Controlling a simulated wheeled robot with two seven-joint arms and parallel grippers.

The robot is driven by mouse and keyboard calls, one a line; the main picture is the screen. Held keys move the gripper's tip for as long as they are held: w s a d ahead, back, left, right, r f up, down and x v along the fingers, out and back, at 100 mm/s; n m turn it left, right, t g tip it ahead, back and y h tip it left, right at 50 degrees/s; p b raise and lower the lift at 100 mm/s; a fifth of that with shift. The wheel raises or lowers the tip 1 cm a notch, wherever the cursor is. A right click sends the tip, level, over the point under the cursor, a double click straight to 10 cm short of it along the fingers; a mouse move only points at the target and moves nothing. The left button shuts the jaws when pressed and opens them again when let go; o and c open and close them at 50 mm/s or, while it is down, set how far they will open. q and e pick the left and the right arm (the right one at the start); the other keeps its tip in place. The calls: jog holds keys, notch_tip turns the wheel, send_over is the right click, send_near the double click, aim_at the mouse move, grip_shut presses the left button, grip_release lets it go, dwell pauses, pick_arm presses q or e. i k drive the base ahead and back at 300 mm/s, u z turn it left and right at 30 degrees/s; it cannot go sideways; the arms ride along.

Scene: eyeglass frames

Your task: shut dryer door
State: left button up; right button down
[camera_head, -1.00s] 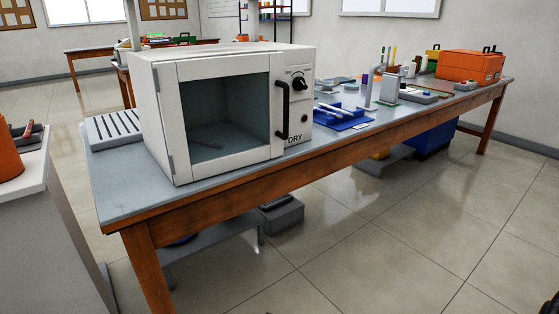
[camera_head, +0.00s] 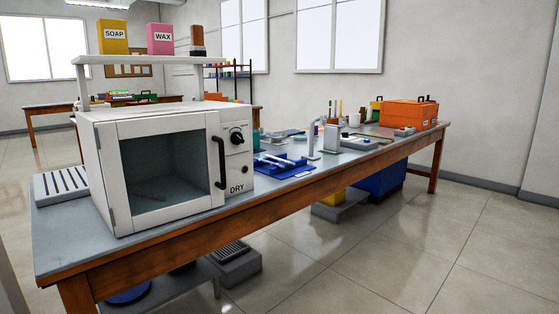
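The white dryer (camera_head: 160,116) stands on the near left end of the workbench (camera_head: 262,207). Its door (camera_head: 112,150) has a white frame, a dark window and a black vertical handle (camera_head: 221,162) on the right side. The door appears flush with the dryer's front, but I cannot tell whether it is fully latched. A dark, thin item (camera_head: 148,195) shows faintly through the window. A black knob (camera_head: 237,138) and the word DRY are on the panel to the right. Neither of my grippers is in view.
A shelf (camera_head: 150,60) behind the dryer holds a yellow SOAP box (camera_head: 114,38) and a pink WAX box (camera_head: 160,39). A slatted grey tray (camera_head: 60,185) lies left of the dryer. Blue trays (camera_head: 280,165) and an orange toolbox (camera_head: 408,113) are further along. The floor in front is clear.

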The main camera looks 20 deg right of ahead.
aim_at(107, 135)
jog(key=z, duration=0.35)
jog(key=i, duration=1.15)
jog(key=u, duration=0.4)
